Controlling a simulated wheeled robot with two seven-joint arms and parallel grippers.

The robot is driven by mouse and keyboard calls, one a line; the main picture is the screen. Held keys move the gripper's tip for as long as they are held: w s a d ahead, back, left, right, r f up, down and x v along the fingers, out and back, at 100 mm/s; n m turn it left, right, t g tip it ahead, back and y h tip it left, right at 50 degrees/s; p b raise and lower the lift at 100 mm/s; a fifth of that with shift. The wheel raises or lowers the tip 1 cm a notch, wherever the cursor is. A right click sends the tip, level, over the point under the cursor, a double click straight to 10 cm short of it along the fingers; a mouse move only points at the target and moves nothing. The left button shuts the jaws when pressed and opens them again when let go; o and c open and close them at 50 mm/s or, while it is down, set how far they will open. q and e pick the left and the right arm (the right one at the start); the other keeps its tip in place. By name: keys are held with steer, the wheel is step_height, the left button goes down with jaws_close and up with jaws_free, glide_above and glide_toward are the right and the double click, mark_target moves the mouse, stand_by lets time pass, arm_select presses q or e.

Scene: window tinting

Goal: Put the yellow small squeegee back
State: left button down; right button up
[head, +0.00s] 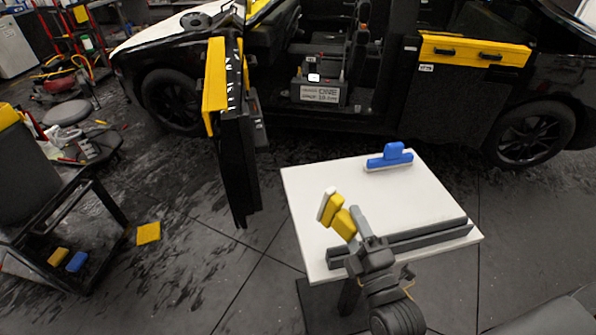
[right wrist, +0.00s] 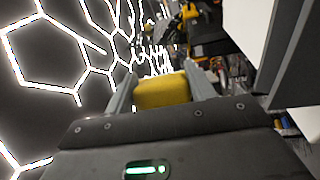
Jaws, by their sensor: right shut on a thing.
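The yellow small squeegee (head: 344,223) has a yellow handle and a pale-edged head. My right gripper (head: 360,240) is shut on its handle and holds it tilted, with the head toward the upper left, over the front left part of the white table. In the right wrist view the yellow handle (right wrist: 162,90) sits between the two fingers (right wrist: 160,92). I cannot tell how far it is above the table. A blue squeegee (head: 390,158) stands at the back of the white table top (head: 320,185). My left gripper is in neither view.
A long dark grey rail (head: 430,233) lies along the table's front edge. The table's middle is clear. A black car with an open door (head: 238,160) stands behind. A cart (head: 40,225) at left carries small yellow and blue pieces. A yellow cloth (head: 148,233) lies on the floor.

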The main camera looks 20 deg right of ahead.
steer(key=shift+w+a+r, duration=0.1)
steer(key=shift+w, duration=0.1)
step_height(320, 180, up, 6)
steer(key=d+n+g+y+p, duration=0.3)
steer(key=n+g+y+p, duration=0.1)
steer(key=p, duration=0.4)
steer(key=shift+s+r+n+y, duration=0.2)
steer(key=shift+s+n+y, duration=0.25)
steer(key=shift+n+y, duration=0.4)
